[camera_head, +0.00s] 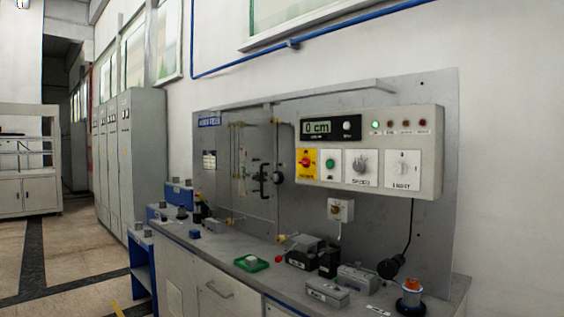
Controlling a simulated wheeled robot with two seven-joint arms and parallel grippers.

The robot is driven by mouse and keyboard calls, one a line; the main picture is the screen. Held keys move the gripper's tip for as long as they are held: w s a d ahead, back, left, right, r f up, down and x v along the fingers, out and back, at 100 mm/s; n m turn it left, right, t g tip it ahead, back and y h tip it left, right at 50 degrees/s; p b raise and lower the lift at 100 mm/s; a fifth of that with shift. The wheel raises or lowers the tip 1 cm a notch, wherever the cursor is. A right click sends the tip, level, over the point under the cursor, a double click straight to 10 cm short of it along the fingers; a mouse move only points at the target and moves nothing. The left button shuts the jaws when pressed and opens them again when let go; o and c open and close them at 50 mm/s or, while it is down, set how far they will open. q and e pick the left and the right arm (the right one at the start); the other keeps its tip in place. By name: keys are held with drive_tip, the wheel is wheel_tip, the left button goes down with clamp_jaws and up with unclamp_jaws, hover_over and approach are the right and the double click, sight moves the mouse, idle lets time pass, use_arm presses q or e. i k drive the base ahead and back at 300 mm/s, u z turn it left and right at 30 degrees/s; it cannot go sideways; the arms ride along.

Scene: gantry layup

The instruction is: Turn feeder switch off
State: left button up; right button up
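A pale control box (370,150) is mounted on a grey upright panel (240,200) behind the bench. Its display (317,128) reads "0 cm". Along the box's lower row are a red knob on a yellow plate (306,162), a green button (330,162), a grey rotary knob (361,165) and a white switch plate (403,169). A small box with a yellowish knob (340,210) hangs below. The labels are too small to read, so I cannot tell which one is the feeder switch. Neither of my grippers is in view.
The grey workbench (215,246) below holds a green tray (251,262), several grey devices and an orange-topped cylinder (410,290). A black cable (407,232) hangs from the control box. Grey cabinets (140,150) stand at the left. The floor (70,280) at front left is clear.

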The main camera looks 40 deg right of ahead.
sight(305, 162)
drive_tip(key=i, duration=4.2)
drive_tip(key=z, duration=2.9)
